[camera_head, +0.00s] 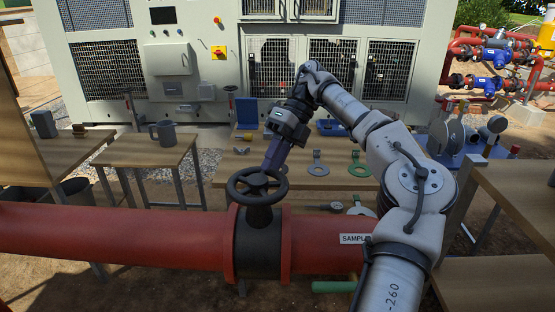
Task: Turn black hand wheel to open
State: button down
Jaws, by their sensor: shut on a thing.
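The black hand wheel (257,182) sits on top of a black valve body (258,240) in the red pipe (120,236), near the middle of the view. My arm reaches in from the right and bends down. My gripper (271,171) points down at the far right part of the wheel's rim. It is shut on the rim there. The fingertips are small and partly hidden, so their exact hold on the rim is hard to see.
A wooden table (232,172) behind the pipe holds ring-shaped tools. Another wooden table (510,192) stands at right. A label (354,239) reading "SAMPL" is partly hidden by my arm. The chiller cabinet (220,60) stands behind.

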jog(key=shift+w+a+n, duration=0.15)
jog(key=shift+a+n, duration=0.1)
jog(key=shift+n, duration=0.05)
jog(key=c, duration=1.3)
grip_release()
jog(key=shift+d, duration=0.15)
